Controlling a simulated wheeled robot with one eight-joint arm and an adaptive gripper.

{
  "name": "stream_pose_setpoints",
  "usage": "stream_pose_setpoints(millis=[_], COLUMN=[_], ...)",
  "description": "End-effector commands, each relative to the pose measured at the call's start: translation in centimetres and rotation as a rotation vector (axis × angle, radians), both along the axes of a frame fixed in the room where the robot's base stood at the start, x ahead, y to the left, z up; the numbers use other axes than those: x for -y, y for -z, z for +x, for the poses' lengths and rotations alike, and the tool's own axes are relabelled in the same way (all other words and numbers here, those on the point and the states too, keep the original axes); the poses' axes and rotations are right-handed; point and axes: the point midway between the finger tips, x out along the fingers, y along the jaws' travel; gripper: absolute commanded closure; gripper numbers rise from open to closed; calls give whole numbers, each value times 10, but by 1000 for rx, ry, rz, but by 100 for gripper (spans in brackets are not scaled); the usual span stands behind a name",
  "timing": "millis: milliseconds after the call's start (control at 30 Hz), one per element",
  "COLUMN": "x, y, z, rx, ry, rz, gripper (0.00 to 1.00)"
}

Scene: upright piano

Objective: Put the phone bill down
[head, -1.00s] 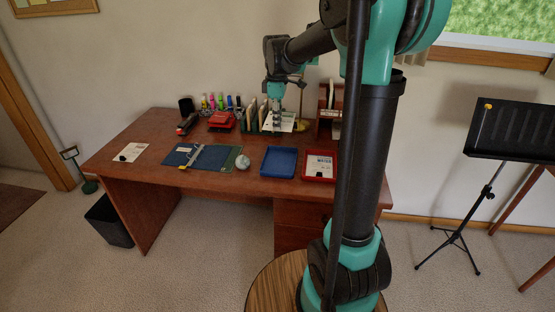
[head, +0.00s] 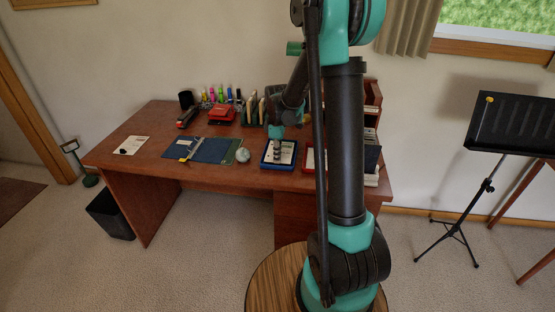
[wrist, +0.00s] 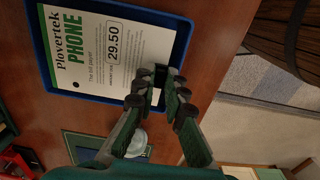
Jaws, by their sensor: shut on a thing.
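The phone bill (wrist: 88,58) is a white sheet with a green stripe, reading "Plovertek PHONE" and "29.50". In the wrist view it lies inside the outline of the blue tray (wrist: 40,42), roughly flat. I cannot tell if it touches the tray floor. My gripper (wrist: 161,80) is shut on a black piece at the bill's edge, which looks like a clip. In the head view, the bill (head: 288,152) shows white within the blue tray (head: 265,165), with my gripper (head: 278,153) over it, hiding part of it.
A red tray (head: 306,162) stands just right of the blue one, partly hidden by my arm. A glass-like ball (head: 242,156) and a dark blue folder (head: 212,150) are to the left.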

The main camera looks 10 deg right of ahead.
Motion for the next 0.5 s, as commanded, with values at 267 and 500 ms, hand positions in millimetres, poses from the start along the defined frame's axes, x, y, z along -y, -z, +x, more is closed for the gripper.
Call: stream_pose_setpoints(millis=[267,500], x=[0,0], y=[16,18], z=[0,0], rx=[0,0], ry=[0,0], rz=[0,0], gripper=[100,100])
